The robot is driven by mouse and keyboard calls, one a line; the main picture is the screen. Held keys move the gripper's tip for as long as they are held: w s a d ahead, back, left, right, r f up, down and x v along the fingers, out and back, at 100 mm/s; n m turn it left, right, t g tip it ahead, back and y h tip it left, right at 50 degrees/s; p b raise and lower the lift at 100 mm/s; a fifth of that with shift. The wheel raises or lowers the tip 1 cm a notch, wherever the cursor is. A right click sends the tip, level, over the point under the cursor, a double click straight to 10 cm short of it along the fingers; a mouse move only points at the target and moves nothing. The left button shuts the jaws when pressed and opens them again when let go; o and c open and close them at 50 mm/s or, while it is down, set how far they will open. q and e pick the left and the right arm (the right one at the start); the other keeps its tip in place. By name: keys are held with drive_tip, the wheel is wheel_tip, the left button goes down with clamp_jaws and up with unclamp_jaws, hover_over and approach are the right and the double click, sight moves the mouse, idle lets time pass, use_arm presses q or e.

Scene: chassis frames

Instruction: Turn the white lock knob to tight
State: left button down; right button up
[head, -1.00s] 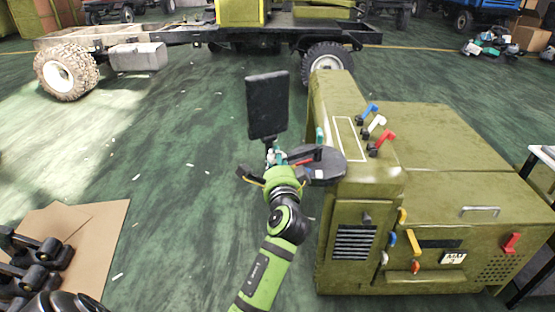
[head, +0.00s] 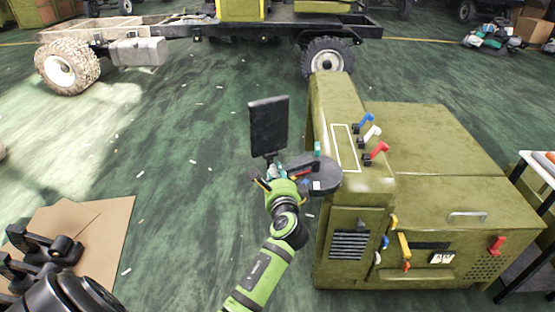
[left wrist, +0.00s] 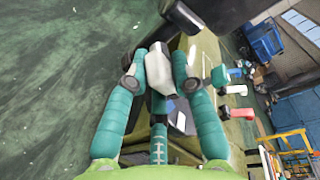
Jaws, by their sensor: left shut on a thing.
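The white knob (left wrist: 158,72) shows in the left wrist view between the teal fingers of my left gripper (left wrist: 160,78). The fingers are shut on its sides. In the head view my left gripper (head: 298,162) is at the black bracket (head: 321,181) on the left side of the olive cabinet (head: 405,212); the knob itself cannot be made out there. Whether the knob is turned to tight cannot be told. My right gripper is not in view.
A black screen (head: 269,126) stands just behind my left gripper. Blue (head: 366,119), white (head: 372,132) and red levers (head: 377,151) stick up from the cabinet top. Cardboard (head: 105,235) with black parts lies at lower left. Green floor is open left of my arm.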

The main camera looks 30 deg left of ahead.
use_arm(q)
drive_tip(key=m+g+p, duration=0.2)
drive_tip(key=m+p, duration=0.1)
drive_tip(key=p, duration=0.3)
drive_tip(key=r+m+g+p, duration=0.1)
drive_tip(key=m+p, duration=0.2)
drive_tip(key=p, duration=0.3)
drive_tip(key=shift+g+p, duration=0.35)
drive_tip(key=shift+g, duration=0.05)
drive_tip(key=shift+s+a+f+m+g+p, duration=0.1)
drive_tip(key=shift+m+g+p, duration=0.4)
drive_tip(key=shift+m+p, duration=0.5)
drive_tip(key=shift+f+m+g+y+p, duration=0.1)
drive_tip(key=shift+m+g+y+p, duration=0.5)
drive_tip(key=shift+m, duration=0.2)
drive_tip(key=c, duration=1)
unclamp_jaws()
drive_tip(key=shift+c, duration=0.2)
